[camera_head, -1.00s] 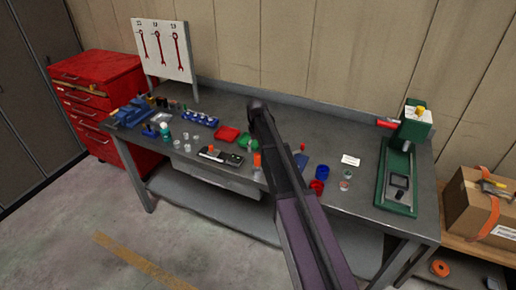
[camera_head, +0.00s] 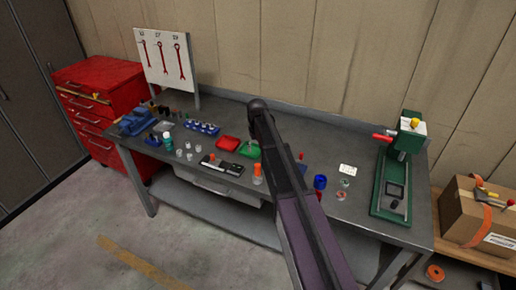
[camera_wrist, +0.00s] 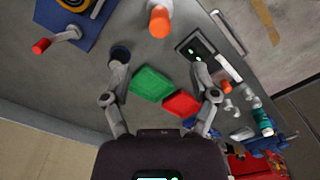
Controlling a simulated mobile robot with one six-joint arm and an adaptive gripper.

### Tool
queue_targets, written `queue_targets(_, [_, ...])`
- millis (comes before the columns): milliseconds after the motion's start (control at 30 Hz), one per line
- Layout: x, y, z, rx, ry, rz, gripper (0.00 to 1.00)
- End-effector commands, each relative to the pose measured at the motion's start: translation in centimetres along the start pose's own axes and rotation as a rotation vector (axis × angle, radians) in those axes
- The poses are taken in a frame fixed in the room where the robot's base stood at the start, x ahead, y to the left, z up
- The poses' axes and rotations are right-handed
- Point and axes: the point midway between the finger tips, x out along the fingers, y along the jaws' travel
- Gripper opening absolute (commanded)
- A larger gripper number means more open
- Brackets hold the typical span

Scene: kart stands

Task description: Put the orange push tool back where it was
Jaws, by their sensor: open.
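Two orange-topped items could be the orange push tool; I cannot tell which for sure. One is an upright orange cylinder (camera_wrist: 159,20) with a pale lower end, and it also shows in the head view (camera_head: 257,170), close left of my arm. The other is a small orange knob (camera_wrist: 226,87) by the black device (camera_head: 221,167), small in the head view (camera_head: 211,157). My gripper (camera_wrist: 158,62) is open and empty above the bench, its fingers apart on either side of the green tray (camera_wrist: 152,84). In the head view my arm hides the gripper.
A red tray (camera_head: 228,143) lies beside the green one. Clear cups (camera_head: 189,150) stand at left, a blue cup (camera_head: 320,181) right of my arm. A blue mat (camera_wrist: 80,22) carries a red-ended rod (camera_wrist: 42,46). A green press (camera_head: 393,175) stands at the right end.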

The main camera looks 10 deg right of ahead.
Motion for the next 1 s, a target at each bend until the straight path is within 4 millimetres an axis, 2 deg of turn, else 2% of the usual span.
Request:
queue_targets(500, [0.0,0.0,0.0,0.0,0.0,0.0,0.76])
queue_targets(667, [0.0,-0.1,1.2,0.005,0.0,0.0,0.76])
queue_targets(767, [0.0,-0.4,3.2,0.014,0.0,0.0,0.76])
queue_targets(867, [0.1,-0.9,6.3,0.029,0.0,0.0,0.76])
queue_targets(1000, [0.1,-1.7,12.0,0.058,0.001,0.001,0.76])
